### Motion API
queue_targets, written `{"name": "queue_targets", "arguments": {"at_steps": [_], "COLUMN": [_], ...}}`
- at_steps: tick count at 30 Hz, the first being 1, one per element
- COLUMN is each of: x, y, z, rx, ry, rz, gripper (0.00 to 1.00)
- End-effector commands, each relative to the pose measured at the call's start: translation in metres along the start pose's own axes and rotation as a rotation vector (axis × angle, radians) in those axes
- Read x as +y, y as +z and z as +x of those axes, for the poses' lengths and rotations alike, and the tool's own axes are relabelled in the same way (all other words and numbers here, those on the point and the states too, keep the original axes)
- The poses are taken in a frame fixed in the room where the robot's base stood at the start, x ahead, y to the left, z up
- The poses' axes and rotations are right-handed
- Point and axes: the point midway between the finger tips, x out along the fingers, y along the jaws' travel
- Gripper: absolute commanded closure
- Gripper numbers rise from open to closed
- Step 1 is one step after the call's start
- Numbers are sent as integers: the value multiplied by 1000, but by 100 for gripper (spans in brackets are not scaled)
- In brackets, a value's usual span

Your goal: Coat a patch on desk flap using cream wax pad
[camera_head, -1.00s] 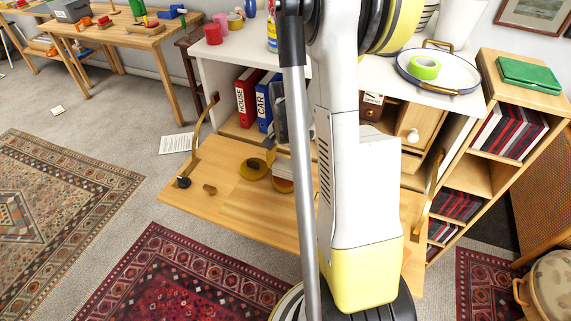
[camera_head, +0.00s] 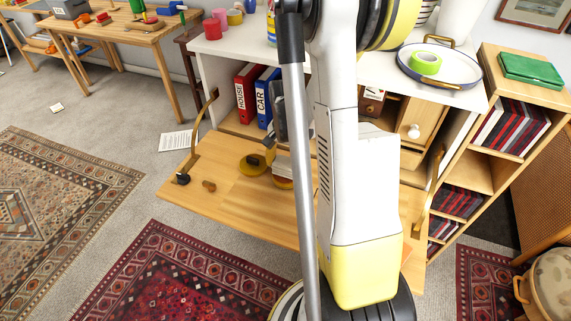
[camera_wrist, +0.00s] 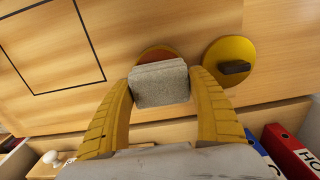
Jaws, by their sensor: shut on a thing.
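My gripper (camera_wrist: 160,92) has yellow fingers shut on a small pale grey-cream block, the wax pad (camera_wrist: 160,84). The pad is in front of a round, reddish-brown-filled tin (camera_wrist: 155,53) in the wrist view; whether they touch cannot be told. A yellow disc (camera_wrist: 218,53) with a dark block on it lies beside the tin; it also shows in the head view (camera_head: 245,168). The desk flap (camera_head: 225,200) is folded down, light wood. A black-outlined rectangle (camera_wrist: 45,45) marks a bare patch on it. My arm hides much of the flap in the head view.
A black round item (camera_head: 182,179) and a small brown item (camera_head: 208,185) lie at the flap's left. Red (camera_head: 245,95) and blue (camera_head: 266,98) binders stand in the cabinet behind. A brass stay (camera_head: 203,120) borders the flap's left side.

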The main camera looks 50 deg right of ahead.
Motion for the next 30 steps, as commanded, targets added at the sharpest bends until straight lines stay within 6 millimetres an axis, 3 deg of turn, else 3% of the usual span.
{"name": "queue_targets", "arguments": {"at_steps": [30], "x": [0], "y": [0], "z": [9], "rx": [0], "ry": [0], "rz": [0], "gripper": [58]}}
